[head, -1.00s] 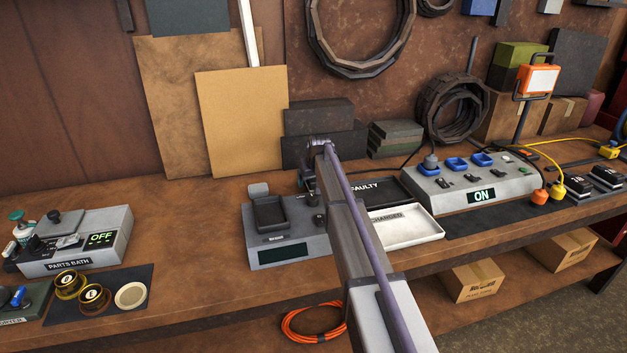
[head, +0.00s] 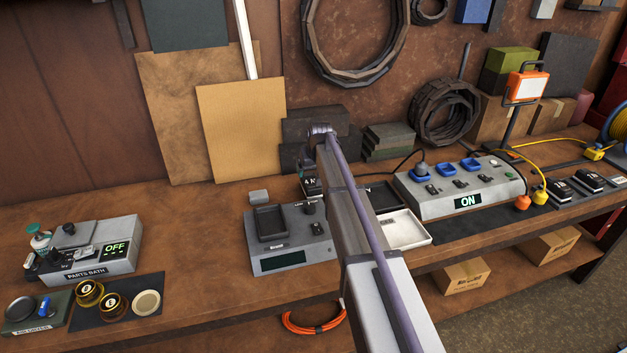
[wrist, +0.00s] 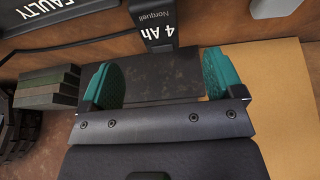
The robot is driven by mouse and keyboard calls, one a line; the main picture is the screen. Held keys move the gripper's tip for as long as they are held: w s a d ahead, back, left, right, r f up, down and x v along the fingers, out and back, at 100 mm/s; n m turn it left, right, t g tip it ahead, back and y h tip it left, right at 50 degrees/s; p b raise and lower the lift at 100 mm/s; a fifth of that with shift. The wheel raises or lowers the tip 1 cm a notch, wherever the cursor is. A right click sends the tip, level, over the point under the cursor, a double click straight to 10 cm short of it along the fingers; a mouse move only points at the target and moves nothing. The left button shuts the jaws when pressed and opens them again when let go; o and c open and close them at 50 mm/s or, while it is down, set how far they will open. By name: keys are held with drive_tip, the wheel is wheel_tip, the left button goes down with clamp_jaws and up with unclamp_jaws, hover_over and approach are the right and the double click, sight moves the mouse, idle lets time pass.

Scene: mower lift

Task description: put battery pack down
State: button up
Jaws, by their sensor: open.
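The battery pack (wrist: 160,28), dark with a white "4 Ah" label, stands at the top middle of the wrist view. Part of it is cut off by the frame edge. In the head view its label (head: 312,186) shows between the grey tester-like unit and my arm. My gripper (wrist: 161,82) has teal pads spread wide with nothing between them, and the pack lies just beyond the fingertips, apparently clear of them. In the head view my gripper (head: 306,164) is mostly hidden by my arm, just above the pack. Whether the pack rests fully on the bench is hard to see.
The grey unit (head: 290,258) with a dark cradle stands left of the pack. The FAULTY tray (wrist: 52,32) and a white tray (head: 405,230) lie to its right in the head view. Dark blocks (head: 300,128) stand behind.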

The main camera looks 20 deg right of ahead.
drive_tip(key=s+a+g, duration=0.1)
drive_tip(key=s+a, duration=0.2)
drive_tip(key=s, duration=0.5)
drive_tip(key=s+a, duration=0.3)
drive_tip(key=s, duration=0.5)
drive_tip(key=s+a+f+g, duration=0.1)
drive_tip(key=s+a, duration=0.2)
drive_tip(key=s, duration=0.5)
drive_tip(key=shift+g, duration=0.3)
drive_tip(key=shift+o, duration=0.4)
drive_tip(key=s+a+g, duration=0.1)
drive_tip(key=s+a, duration=0.2)
drive_tip(key=s, duration=1)
drive_tip(key=shift+s+g, duration=0.4)
drive_tip(key=shift+w+f, duration=0.15)
